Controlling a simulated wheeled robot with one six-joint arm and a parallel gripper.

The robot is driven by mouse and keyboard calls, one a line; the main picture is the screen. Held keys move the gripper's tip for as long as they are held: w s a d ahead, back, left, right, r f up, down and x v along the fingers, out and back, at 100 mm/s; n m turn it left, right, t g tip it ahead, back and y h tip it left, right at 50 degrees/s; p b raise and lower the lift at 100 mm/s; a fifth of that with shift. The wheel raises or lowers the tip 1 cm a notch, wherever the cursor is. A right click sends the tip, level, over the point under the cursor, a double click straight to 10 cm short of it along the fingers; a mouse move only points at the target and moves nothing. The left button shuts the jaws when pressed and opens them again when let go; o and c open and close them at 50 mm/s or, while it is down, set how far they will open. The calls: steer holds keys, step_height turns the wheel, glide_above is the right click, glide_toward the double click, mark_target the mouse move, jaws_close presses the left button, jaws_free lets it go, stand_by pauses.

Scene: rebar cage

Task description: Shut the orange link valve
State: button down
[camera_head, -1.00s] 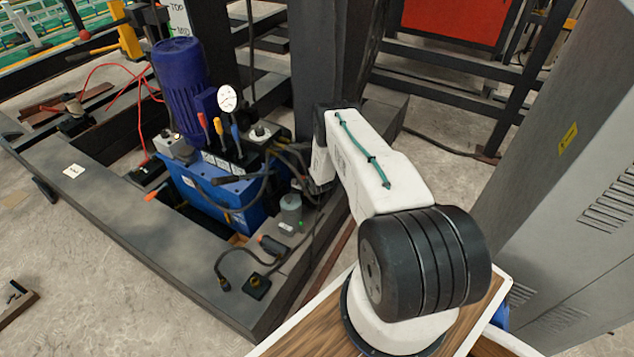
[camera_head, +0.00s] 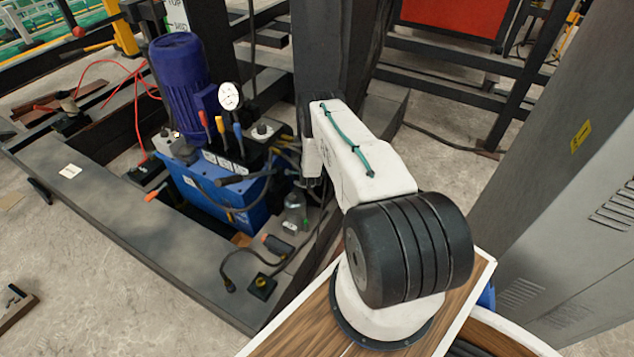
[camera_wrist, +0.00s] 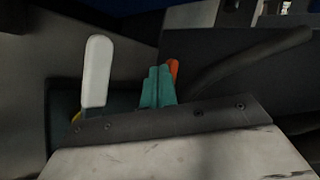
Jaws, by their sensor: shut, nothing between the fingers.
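In the wrist view my gripper (camera_wrist: 158,85) shows as teal fingers pressed together, shut and empty. An orange handle tip (camera_wrist: 173,67) shows just behind and right of the fingers, and its lower part is hidden by them. I cannot tell whether they touch. In the head view an orange handle (camera_head: 155,193) lies at the left side of the blue power unit, by a black block. I cannot tell whether both views show the same handle. In the head view my fingers are hidden behind my arm.
A white paddle-shaped piece (camera_wrist: 97,72) stands left of the fingers, and a dark hose (camera_wrist: 250,55) runs at right. The blue tank (camera_head: 230,200) carries a motor (camera_head: 180,75), a gauge (camera_head: 230,96) and several levers. A grey cabinet (camera_head: 560,190) stands close on the right.

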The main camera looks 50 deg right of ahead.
steer(key=shift+w+d, duration=0.1)
steer(key=shift+d, duration=0.1)
stand_by(0.5)
steer(key=shift+d, duration=0.1)
steer(key=shift+s+d, duration=0.4)
steer(key=shift+s, duration=0.1)
steer(key=shift+s+r, duration=0.15)
steer(key=shift+s, duration=0.1)
steer(key=v, duration=0.5)
steer(key=a+v, duration=0.1)
steer(key=v, duration=0.1)
steer(key=shift+w+r, duration=0.15)
steer(key=shift+w, duration=0.1)
